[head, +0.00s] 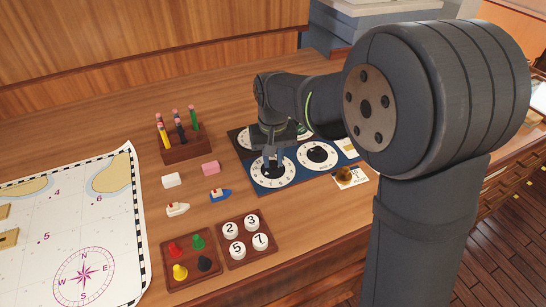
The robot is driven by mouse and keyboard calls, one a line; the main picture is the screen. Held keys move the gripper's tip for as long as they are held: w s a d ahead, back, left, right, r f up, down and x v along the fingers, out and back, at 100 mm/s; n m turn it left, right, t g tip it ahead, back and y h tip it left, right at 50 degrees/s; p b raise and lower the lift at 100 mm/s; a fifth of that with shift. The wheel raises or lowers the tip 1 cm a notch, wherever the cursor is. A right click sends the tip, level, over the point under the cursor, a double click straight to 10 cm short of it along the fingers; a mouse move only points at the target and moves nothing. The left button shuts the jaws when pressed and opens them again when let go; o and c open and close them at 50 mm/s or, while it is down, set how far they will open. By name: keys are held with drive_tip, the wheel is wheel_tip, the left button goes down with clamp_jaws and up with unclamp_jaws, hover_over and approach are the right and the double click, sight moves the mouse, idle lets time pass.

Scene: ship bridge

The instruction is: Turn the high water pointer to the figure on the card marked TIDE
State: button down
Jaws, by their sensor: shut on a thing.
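A dark blue and black board (243,162) with several white round dials lies at the right of the desk. My gripper (272,164) points down over the front left dial (259,180) and is shut on its dark pointer knob at the dial's middle. The fingers hide most of the knob, so its direction cannot be read. A second front dial (317,155) with a dark pointer is to the right. A white card (358,180) lies just off the board's front right corner, with a round brown thing on it. Its writing is too small to read.
A pencil block (187,150), a white block (171,180), a pink eraser (210,168) and two toy boats (220,195) lie left of the board. Trays of pegs (166,250) and number discs (252,259) are in front. A chart (110,215) covers the left.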

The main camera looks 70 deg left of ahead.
sight(273, 163)
drive_tip(key=m, duration=0.5)
drive_tip(key=shift+m, duration=2.4)
drive_tip(key=c, duration=1.3)
unclamp_jaws()
drive_tip(key=shift+o, duration=0.2)
drive_tip(key=shift+r, duration=0.15)
wheel_tip(273, 163, up, 17)
